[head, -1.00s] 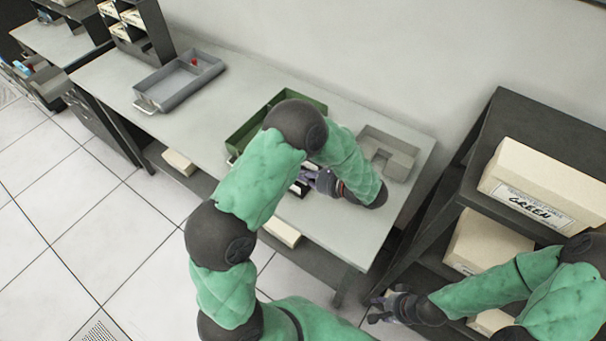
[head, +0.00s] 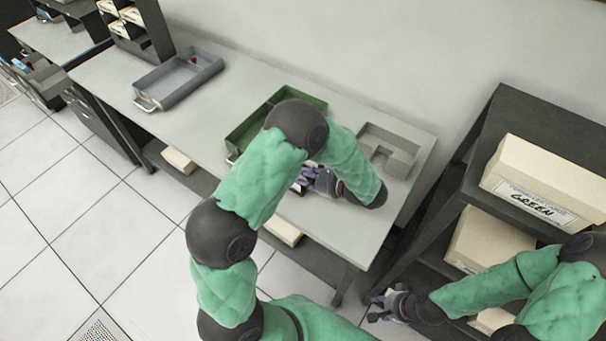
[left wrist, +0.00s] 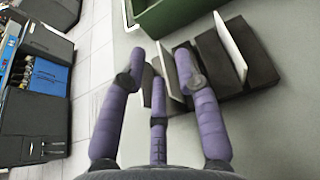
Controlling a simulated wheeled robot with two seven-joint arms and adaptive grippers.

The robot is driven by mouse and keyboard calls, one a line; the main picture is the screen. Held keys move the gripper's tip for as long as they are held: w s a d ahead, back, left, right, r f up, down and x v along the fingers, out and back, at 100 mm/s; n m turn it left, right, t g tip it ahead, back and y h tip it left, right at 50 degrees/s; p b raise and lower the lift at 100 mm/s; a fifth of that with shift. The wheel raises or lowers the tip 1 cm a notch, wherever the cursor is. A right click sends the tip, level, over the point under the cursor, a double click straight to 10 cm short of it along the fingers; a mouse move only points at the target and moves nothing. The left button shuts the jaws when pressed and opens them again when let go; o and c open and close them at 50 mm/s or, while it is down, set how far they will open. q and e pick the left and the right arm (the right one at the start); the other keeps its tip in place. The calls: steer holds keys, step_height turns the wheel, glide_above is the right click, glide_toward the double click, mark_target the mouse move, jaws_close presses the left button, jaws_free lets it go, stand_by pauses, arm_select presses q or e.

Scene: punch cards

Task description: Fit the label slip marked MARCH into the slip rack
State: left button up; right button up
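The dark slip rack (left wrist: 262,65) lies on the table and shows in the left wrist view. A pale slip (left wrist: 230,45) stands tilted in one of its slots. A second thin pale slip edge (left wrist: 161,62) shows between my fingers at the rack's left part. I cannot read MARCH on either. My left gripper (left wrist: 160,62) is over the rack's left part, its purple fingers spread to both sides of that edge, apparently not closed on it. In the head view my left gripper (head: 312,180) is low over the table. My right gripper (head: 385,303) is open and empty beside the shelf.
A green tray (head: 238,137) lies just behind the rack. A grey tray (head: 150,92) is at the table's left, a grey holder (head: 404,148) at its right end. The dark shelf (head: 520,120) with boxes stands at right. The table between the trays is clear.

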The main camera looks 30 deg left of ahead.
arm_select(q)
steer(key=v, duration=1.2)
stand_by(0.7)
